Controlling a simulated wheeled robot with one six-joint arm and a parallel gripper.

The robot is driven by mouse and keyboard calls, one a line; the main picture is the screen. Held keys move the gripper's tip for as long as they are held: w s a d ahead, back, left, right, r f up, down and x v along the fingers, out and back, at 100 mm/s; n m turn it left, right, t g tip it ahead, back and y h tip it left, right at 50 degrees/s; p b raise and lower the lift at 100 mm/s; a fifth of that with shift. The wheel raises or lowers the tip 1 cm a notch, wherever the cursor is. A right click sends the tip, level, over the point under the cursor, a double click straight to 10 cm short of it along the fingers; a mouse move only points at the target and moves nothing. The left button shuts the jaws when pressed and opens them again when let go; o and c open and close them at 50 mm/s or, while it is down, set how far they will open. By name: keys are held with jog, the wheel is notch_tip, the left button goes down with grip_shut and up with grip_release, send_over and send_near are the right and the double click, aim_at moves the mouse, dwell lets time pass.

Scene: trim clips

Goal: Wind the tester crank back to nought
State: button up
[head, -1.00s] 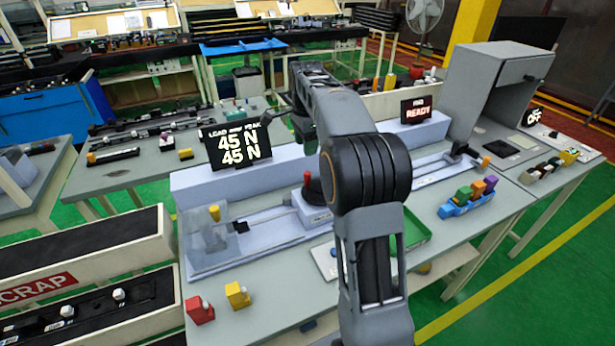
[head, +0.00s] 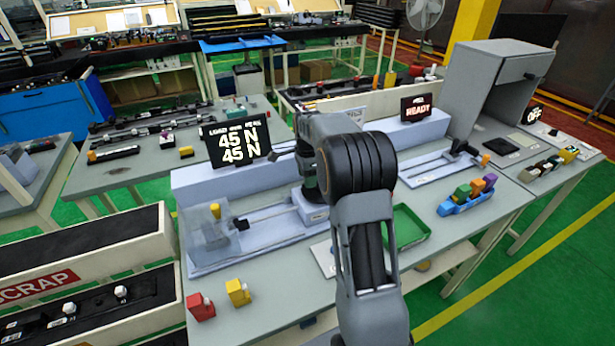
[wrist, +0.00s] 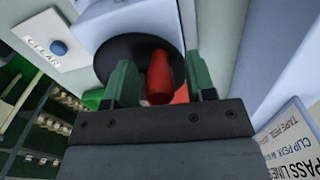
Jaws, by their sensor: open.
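The tester (head: 240,245) is a long pale grey bench unit, and its screen (head: 233,143) reads 45 N on both the load and peak lines. In the wrist view its crank is a black disc (wrist: 108,52) with a red upright handle (wrist: 160,78). My gripper (wrist: 162,88) is open, with a green-padded finger on each side of the red handle. In the head view my arm hides the crank.
A CLEAR button (wrist: 59,47) is beside the crank. A green tray (head: 408,228) and a blue holder with coloured clips (head: 466,203) stand to the right. Red (head: 200,307) and yellow (head: 238,292) blocks lie at the front left. A second screen (head: 416,107) reads READY.

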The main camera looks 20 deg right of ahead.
jog(key=shift+f, duration=0.3)
jog(key=c, duration=0.9)
